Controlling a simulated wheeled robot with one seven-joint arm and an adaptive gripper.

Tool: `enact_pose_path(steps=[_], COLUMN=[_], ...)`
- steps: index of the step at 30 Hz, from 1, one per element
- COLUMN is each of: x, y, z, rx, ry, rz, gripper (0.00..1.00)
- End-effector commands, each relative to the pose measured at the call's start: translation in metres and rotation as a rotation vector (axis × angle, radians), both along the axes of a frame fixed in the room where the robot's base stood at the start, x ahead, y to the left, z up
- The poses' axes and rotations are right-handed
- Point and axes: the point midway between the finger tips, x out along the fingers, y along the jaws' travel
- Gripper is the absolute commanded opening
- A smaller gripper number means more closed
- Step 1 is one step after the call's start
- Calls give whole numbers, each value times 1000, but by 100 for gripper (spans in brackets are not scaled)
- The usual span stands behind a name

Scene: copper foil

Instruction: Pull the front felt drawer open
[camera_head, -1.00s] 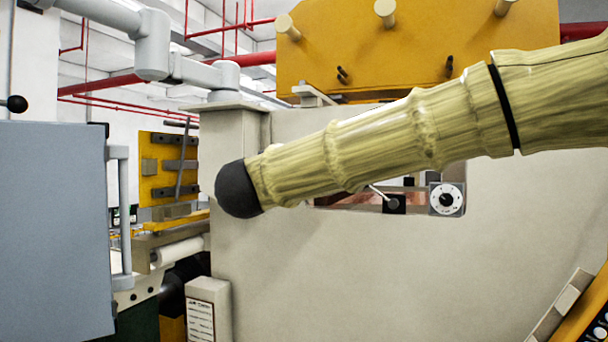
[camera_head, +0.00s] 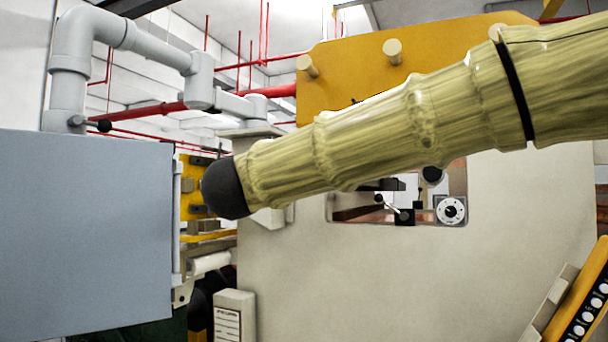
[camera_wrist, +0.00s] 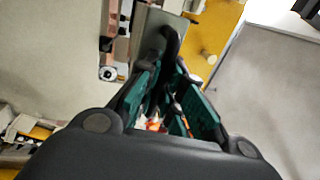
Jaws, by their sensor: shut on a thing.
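My gripper (camera_wrist: 165,88) shows in the wrist view, its green-padded fingers close together. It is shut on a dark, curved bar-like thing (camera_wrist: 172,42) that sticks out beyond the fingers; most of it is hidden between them. I cannot tell whether this is the drawer's handle. I cannot make out the front felt drawer for certain in either view. In the head view my arm crosses the upper right, and my gripper is not seen there.
A pale machine body (camera_head: 400,275) with a window and white dial (camera_head: 451,210) fills the centre. A blue-grey cabinet (camera_head: 80,235) with a vertical bar on its edge stands at left. A yellow panel (camera_head: 420,55) rises behind my arm. A yellow-edged rack (camera_head: 585,300) is at lower right.

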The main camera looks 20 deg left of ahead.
Motion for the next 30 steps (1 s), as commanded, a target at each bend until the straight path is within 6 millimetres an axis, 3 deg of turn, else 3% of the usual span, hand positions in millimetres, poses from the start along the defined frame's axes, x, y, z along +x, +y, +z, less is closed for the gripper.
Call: enact_pose_path(steps=[10,11,14,25,30], x=[0,0,0,-2,-18], y=[-1,-1,-1,-2,-1], z=[-1,-1,-1,0,-3], rx=[-1,-1,-1,-1,-2], ry=[2,2,1,0,0], rz=[1,1,0,-1,0], gripper=[0,13,31,32,32])
